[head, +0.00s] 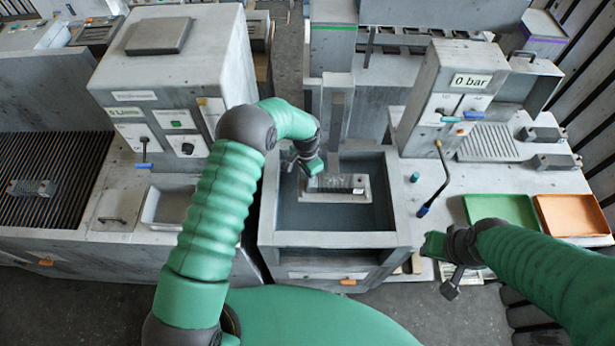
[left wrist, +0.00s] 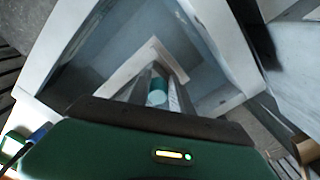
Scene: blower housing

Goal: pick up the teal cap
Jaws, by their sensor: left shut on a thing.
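My left gripper (head: 304,165) hangs over the open grey basin (head: 335,239) in the head view, close to a light grey block with holes (head: 352,187). In the left wrist view its two fingers (left wrist: 158,90) are closed on a teal cap (left wrist: 157,93), a small round piece, with the block just beyond. In the head view that cap is hidden by the gripper. Another small teal piece (head: 414,177) stands on the bench right of the basin. My right gripper (head: 453,284) is low at the right front, its finger gap unclear.
A green tray (head: 501,211) and an orange tray (head: 573,215) lie at the right. A lever with a blue tip (head: 432,193) stands between the basin and the green tray. A tall gauge housing (head: 447,90) rises behind it. The basin walls surround my left gripper.

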